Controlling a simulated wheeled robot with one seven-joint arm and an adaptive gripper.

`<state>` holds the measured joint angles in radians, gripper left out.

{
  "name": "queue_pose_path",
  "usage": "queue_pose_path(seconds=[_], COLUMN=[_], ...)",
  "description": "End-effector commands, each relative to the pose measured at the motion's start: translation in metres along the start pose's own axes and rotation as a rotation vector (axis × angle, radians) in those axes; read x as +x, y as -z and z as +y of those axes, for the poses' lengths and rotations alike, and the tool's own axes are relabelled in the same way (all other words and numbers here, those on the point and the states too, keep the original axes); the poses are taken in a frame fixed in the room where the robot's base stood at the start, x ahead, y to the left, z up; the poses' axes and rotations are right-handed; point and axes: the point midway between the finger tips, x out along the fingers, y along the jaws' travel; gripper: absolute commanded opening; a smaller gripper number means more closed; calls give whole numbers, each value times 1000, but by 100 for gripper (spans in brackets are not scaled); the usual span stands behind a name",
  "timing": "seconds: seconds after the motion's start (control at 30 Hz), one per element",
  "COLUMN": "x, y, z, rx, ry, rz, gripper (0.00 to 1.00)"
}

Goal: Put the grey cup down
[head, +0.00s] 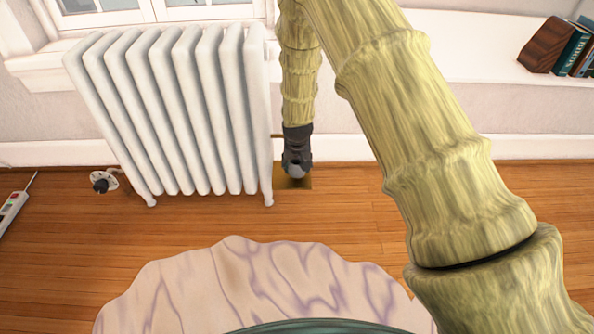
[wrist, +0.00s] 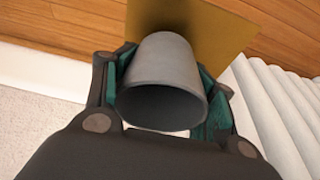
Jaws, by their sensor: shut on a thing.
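The grey cup (wrist: 165,75) is between the two teal-padded fingers of my gripper (wrist: 168,88) in the wrist view. My gripper is shut on it. The cup's open rim faces the wrist camera. In the head view my gripper (head: 297,158) hangs low near the wall, right of the radiator, with a small part of the cup (head: 295,171) showing at its tip. A flat gold-brown panel (head: 292,184) lies on the floor beyond the cup; it also shows in the wrist view (wrist: 215,32). I cannot tell whether the cup touches it.
A white radiator (head: 180,110) stands close on the left of my gripper. A white baseboard (head: 345,148) runs behind. A marbled, wavy-edged surface (head: 170,300) is in front. Books (head: 572,50) stand on a ledge at upper right.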

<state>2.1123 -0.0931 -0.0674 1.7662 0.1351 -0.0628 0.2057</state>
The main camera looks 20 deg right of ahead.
Motion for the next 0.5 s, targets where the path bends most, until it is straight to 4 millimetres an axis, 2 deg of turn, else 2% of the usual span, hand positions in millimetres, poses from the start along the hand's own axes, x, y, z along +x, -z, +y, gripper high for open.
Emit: queue_pose_path(seconds=[0.03,0.13,0.5], x=[10,17,18], y=[-3,-5,-6], z=[0,0,0], rx=[0,0,0], ry=[0,0,0], rz=[0,0,0], gripper=[30,30,30])
